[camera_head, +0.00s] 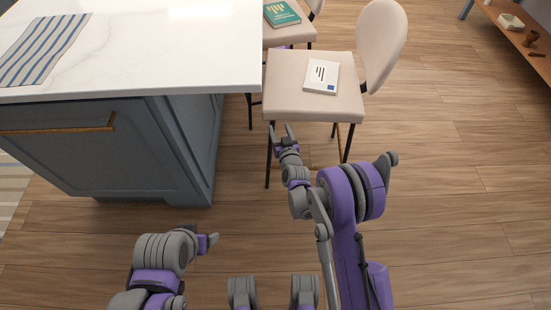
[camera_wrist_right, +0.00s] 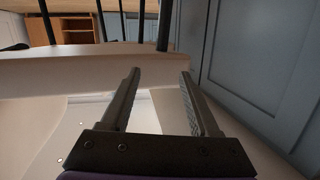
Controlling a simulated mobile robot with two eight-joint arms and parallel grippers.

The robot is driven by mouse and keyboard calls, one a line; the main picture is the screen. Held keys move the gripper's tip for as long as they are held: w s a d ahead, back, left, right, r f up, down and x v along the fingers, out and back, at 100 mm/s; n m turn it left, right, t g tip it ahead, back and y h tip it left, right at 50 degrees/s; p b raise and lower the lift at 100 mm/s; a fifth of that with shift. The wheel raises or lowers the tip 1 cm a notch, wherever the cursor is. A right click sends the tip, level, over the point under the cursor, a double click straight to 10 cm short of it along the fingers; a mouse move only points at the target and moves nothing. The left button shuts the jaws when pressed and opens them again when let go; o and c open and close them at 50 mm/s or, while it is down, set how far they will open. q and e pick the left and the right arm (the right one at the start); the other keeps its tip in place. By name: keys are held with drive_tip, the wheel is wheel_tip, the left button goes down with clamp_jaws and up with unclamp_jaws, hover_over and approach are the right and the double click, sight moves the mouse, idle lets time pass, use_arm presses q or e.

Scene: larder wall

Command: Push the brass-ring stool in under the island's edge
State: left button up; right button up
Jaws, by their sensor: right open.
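The stool nearest me (camera_head: 290,92) has a pale beige seat, a rounded backrest on the right and thin black legs. A brass-coloured piece shows low between its legs. Its seat stands just right of the island (camera_head: 180,75), whose white top overhangs blue-grey panels. My right gripper (camera_head: 281,132) is open, with its fingers near the seat's front left edge. In the right wrist view the open fingers (camera_wrist_right: 158,95) reach toward the pale seat edge (camera_wrist_right: 60,75), with nothing clearly held between them. Contact cannot be told.
A white booklet (camera_head: 321,76) lies on the near seat. A second stool (camera_head: 294,36) with a green book (camera_head: 282,14) stands behind it. A striped cloth (camera_head: 42,48) lies on the island. A wooden shelf (camera_head: 515,35) is at the far right. Floor to the right is clear.

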use_arm(q)
drive_tip(key=f+b, duration=0.2)
drive_tip(key=f, duration=0.1)
drive_tip(key=f+b, duration=0.1)
drive_tip(key=shift+w+f, duration=0.25)
use_arm(e)
wheel_tip(320, 180, down, 14)
drive_tip(key=s+a+t, duration=0.1)
drive_tip(key=t, duration=0.1)
drive_tip(key=shift+s+a+m, duration=0.15)
drive_tip(key=shift+a+m, duration=0.15)
drive_tip(key=shift+m, duration=0.1)
